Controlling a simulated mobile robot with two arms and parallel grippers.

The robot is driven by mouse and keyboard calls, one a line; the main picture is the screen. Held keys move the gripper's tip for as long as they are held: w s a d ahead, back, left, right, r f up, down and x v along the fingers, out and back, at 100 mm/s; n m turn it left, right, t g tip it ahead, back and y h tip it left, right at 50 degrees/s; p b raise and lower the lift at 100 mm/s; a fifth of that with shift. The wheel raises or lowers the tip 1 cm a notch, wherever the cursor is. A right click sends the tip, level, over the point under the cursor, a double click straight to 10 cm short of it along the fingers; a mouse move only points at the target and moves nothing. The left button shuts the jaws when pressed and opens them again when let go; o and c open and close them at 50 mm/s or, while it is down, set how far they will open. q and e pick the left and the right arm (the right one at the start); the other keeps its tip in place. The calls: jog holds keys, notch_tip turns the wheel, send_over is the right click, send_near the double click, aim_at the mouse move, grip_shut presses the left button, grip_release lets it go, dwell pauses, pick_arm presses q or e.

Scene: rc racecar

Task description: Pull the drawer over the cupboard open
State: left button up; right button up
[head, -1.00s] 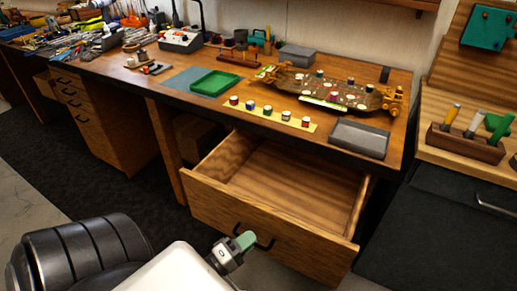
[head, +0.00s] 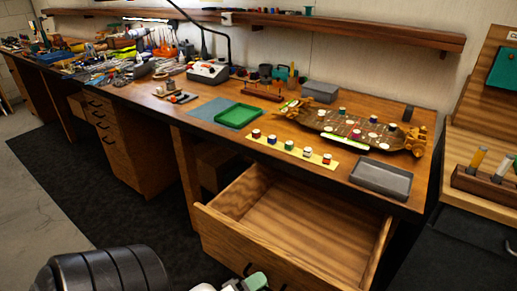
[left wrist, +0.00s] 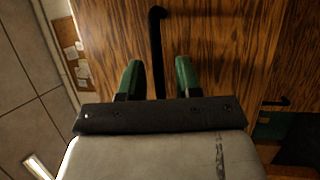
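The wooden drawer (head: 290,252) stands open under the right part of the workbench, with its empty inside showing in the head view. Its black handle (head: 248,268) is at the bottom of that view, partly cut off. My left gripper (head: 247,284) is at the handle, mostly below the picture edge. In the left wrist view, the left gripper (left wrist: 158,75) has its two green fingers apart, one on each side of the black handle (left wrist: 157,50), with gaps visible. The cupboard cannot be made out in the head view. My right gripper is not visible.
The workbench (head: 150,112) carries a green tray (head: 240,116), a grey tray (head: 381,180) and a car chassis (head: 350,127). A closed drawer stack (head: 113,145) stands left. Dark floor mat (head: 110,215) lies in front. A second black handle (left wrist: 275,103) shows in the left wrist view.

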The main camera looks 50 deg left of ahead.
pick_arm(q)
jog(key=shift+s, duration=0.15)
jog(key=b+v, duration=0.1)
jog(key=v, duration=0.9)
jog(key=shift+s, duration=0.3)
jog(key=shift+a+f, duration=0.1)
